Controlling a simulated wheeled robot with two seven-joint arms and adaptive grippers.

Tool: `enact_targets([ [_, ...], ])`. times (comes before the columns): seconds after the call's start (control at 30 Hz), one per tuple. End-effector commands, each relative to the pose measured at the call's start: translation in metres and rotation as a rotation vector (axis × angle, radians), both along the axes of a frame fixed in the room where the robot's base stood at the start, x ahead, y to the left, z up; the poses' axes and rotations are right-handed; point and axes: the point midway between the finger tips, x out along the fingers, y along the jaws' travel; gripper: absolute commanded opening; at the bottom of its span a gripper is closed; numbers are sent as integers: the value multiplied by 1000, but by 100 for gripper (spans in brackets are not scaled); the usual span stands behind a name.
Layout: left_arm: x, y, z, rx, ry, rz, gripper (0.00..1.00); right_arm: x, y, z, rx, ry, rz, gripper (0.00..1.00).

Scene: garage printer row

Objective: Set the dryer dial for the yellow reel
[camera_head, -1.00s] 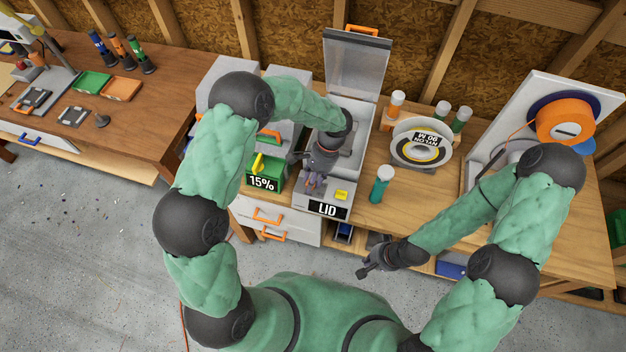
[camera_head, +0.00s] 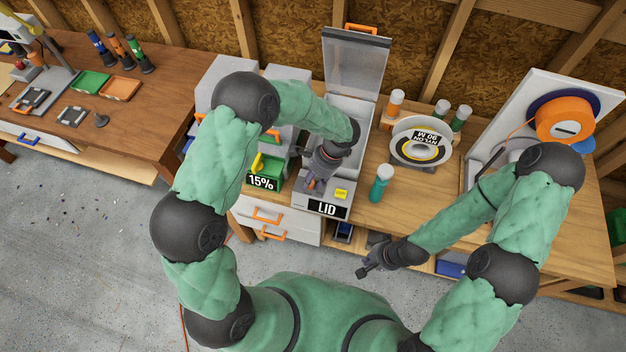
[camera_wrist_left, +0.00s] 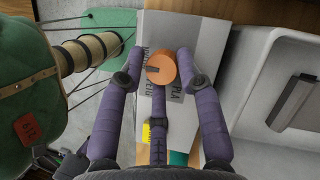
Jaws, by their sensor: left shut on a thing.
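The dryer (camera_head: 348,118) stands on the bench with its clear lid (camera_head: 354,66) raised. Its front panel bears a black LID label (camera_head: 327,208) and a yellow note (camera_head: 341,194). My left gripper (camera_head: 313,187) is over that panel, shut on the orange dial (camera_wrist_left: 162,68), which has a dark pointer mark. The left wrist view shows the dial between the fingers; printed panel text beside it is partly covered. The yellow reel (camera_head: 433,157), with white sides and a printed card, stands right of the dryer. My right gripper (camera_head: 366,271) hangs in front of the bench, apart from everything; its opening is unclear.
A green bin (camera_head: 271,164) marked 15% sits left of the dryer panel. An orange reel (camera_head: 564,121) is mounted at the far right. A drawer unit (camera_head: 276,222) is below.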

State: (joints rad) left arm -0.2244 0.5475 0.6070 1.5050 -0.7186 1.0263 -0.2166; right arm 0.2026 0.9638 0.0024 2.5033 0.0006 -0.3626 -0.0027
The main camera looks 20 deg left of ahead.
Motion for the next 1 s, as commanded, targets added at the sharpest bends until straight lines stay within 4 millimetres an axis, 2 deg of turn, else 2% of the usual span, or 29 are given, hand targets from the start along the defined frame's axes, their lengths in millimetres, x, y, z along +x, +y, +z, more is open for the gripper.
enact_targets([
  [0.03, 0, 5, 2, 11, 3, 0, 2, 0, 0, 0, 0, 0, 0, 0],
  [0.23, 1, 5, 2, 11, 2, 2, 2, 0, 0, 0, 0, 0, 0, 0],
  [0.27, 1, 5, 2, 11, 2, 2, 44, 0, 0, 0, 0, 0, 0, 0],
  [0.3, 1, 5, 2, 10, 1, 2, 54, 0, 0, 0, 0, 0, 0, 0],
  [0.8, 1, 1, 3, 5, -1, 1, 54, 0, 0, 0, 0, 0, 0, 0],
  [1.0, 6, -6, 22, 5, -4, 1, 54, 0, 0, 0, 0, 0, 0, 0],
])
